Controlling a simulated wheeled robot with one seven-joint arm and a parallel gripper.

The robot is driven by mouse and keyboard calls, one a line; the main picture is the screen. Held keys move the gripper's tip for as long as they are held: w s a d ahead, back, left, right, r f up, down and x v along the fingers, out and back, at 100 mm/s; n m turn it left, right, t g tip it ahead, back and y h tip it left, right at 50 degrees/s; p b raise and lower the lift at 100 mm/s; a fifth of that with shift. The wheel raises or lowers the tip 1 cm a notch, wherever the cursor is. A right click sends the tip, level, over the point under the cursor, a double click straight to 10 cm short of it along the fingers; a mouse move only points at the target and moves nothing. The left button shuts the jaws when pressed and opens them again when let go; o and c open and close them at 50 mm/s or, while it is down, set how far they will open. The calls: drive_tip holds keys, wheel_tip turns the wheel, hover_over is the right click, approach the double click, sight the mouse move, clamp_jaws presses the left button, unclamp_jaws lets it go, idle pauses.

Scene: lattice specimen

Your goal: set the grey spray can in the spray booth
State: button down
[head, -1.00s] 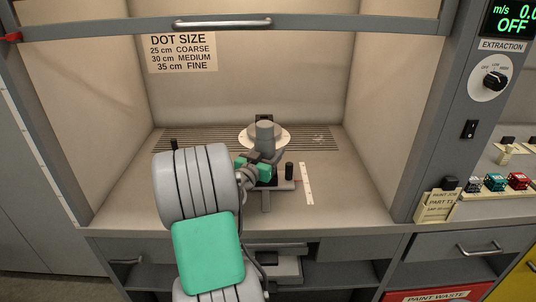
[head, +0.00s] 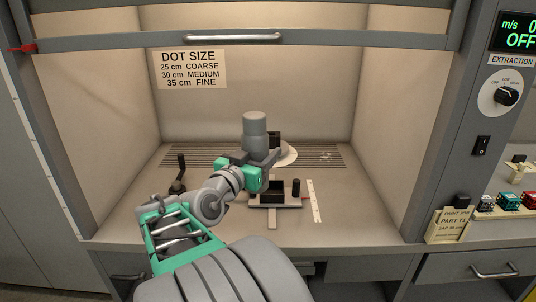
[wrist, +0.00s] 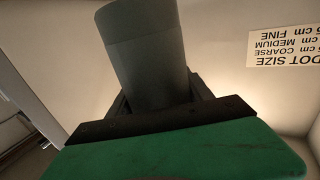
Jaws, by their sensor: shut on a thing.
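The grey spray can (head: 255,132) is upright inside the spray booth (head: 365,205), held by my gripper (head: 262,158). My gripper is shut on the can's lower part and holds it above a small dark fixture on a pale base (head: 274,198). In the wrist view the can (wrist: 148,60) rises between the dark fingers (wrist: 160,105). I cannot see the can's underside clear of the gripper.
A white round disc (head: 287,153) stands behind the can, near the slotted grille (head: 190,156). A pale ruler strip (head: 314,201) lies right of the fixture. A dark handle (head: 180,172) stands at left. The raised sash bar (head: 240,40) crosses above. The right floor is clear.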

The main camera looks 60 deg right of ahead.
drive_tip(key=shift+a+r, duration=0.2)
drive_tip(key=shift+a, duration=0.1)
